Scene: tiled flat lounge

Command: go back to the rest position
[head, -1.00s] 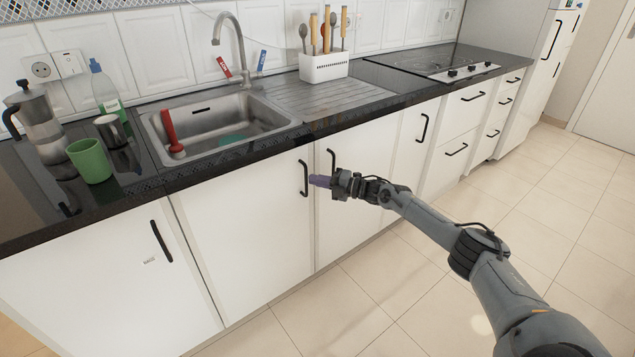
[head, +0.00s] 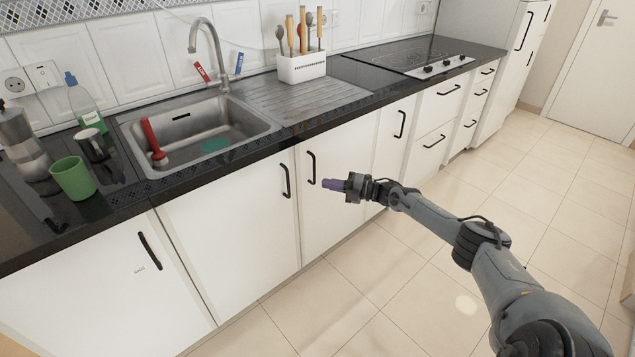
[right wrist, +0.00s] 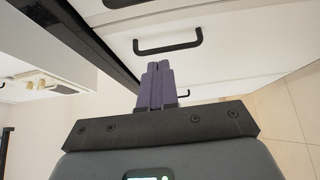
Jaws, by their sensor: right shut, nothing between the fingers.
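My right gripper (head: 328,184) is in the middle of the head view, in front of the white lower cabinets (head: 235,235) and below the counter edge. Its purple fingers are shut with nothing between them. They also show shut in the right wrist view (right wrist: 157,68), with a black cabinet handle (right wrist: 168,44) beyond them. My right arm comes in from the lower right over the floor. My left gripper is not in either view.
The tiled floor (head: 500,200) at right is clear.

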